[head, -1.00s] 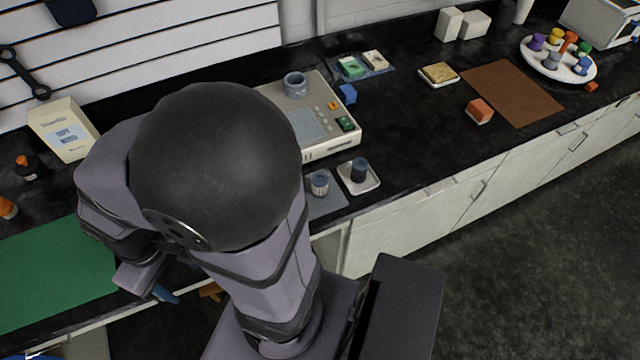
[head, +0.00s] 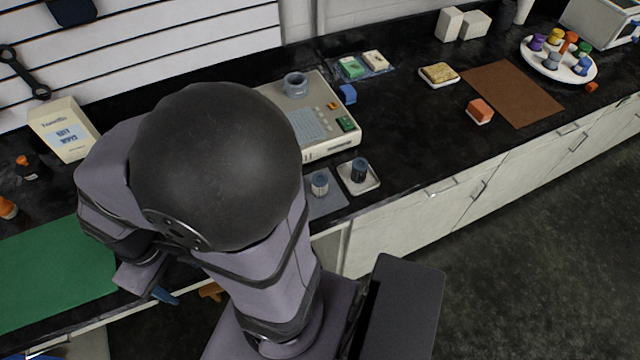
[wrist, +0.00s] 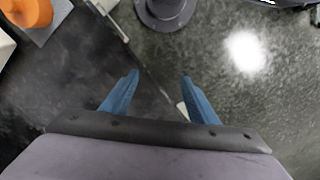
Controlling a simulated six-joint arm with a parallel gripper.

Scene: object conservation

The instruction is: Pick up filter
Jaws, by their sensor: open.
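My gripper (wrist: 160,79) shows in the wrist view with its two blue fingers apart and nothing between them. In the head view a blue fingertip (head: 165,296) shows low at the left, by the counter's front edge, and my arm hides the rest. I cannot tell for sure which thing is the filter. Two small cylinders stand near the counter's front edge: a grey one with a pale band (head: 320,184) on a grey mat (head: 328,207), and a dark one (head: 359,171) on a white dish (head: 372,184). My gripper is well to their left.
A beige instrument (head: 335,148) with a grey ring (head: 295,84) stands behind the cylinders. A green mat (head: 50,270) lies left, a brown mat (head: 512,92) right. An orange object (wrist: 28,12) shows at the wrist view's top left.

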